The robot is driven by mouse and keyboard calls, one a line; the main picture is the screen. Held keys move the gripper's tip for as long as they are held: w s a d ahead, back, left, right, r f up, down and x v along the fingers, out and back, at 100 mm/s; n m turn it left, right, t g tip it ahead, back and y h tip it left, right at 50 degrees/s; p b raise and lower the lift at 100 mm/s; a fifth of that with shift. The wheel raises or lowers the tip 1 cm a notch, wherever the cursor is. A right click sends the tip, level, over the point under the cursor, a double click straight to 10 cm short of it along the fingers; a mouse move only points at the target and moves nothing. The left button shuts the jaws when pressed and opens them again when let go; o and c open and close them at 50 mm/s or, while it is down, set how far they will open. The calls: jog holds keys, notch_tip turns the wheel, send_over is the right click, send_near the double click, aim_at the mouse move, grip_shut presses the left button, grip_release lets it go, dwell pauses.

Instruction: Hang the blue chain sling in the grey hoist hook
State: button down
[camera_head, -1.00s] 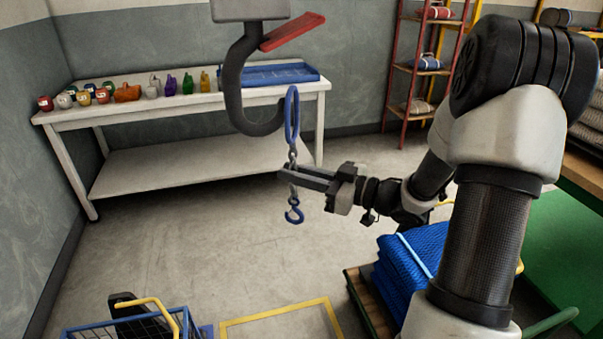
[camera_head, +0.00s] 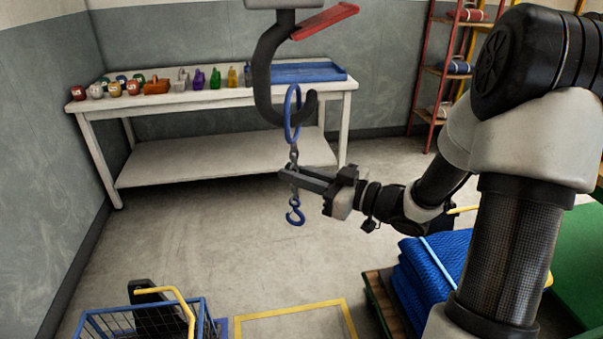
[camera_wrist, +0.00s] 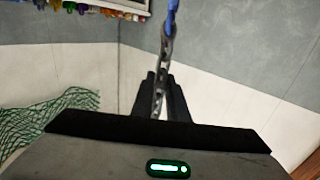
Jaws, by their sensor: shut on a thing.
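The blue chain sling hangs upright, with a long blue ring (camera_head: 288,121) on top, grey chain links and a small blue hook (camera_head: 295,214) below. My gripper (camera_head: 288,177) is shut on the chain below the ring. The wrist view shows the chain (camera_wrist: 163,72) rising from between the fingers (camera_wrist: 160,97) to the blue ring's lower end. The grey hoist hook (camera_head: 262,70) hangs from above, its mouth open to the right and its red latch (camera_head: 325,21) standing out. The ring overlaps the hook's lower curve near the tip; I cannot tell whether it is around it.
A white table (camera_head: 220,96) with several coloured items and a blue tray (camera_head: 308,73) stands behind.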

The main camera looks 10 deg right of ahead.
aim_at(296, 191)
jog(key=shift+a+f+b, duration=0.2)
jog(key=shift+f+b, duration=0.2)
jog(key=shift+f, duration=0.2)
jog(key=shift+a+f+b, duration=0.2)
jog(key=shift+f+b, duration=0.15)
jog(key=shift+f, duration=0.25)
jog(key=shift+a+f+b, duration=0.1)
jog(key=shift+f+b, duration=0.35)
jog(key=shift+f, duration=0.4)
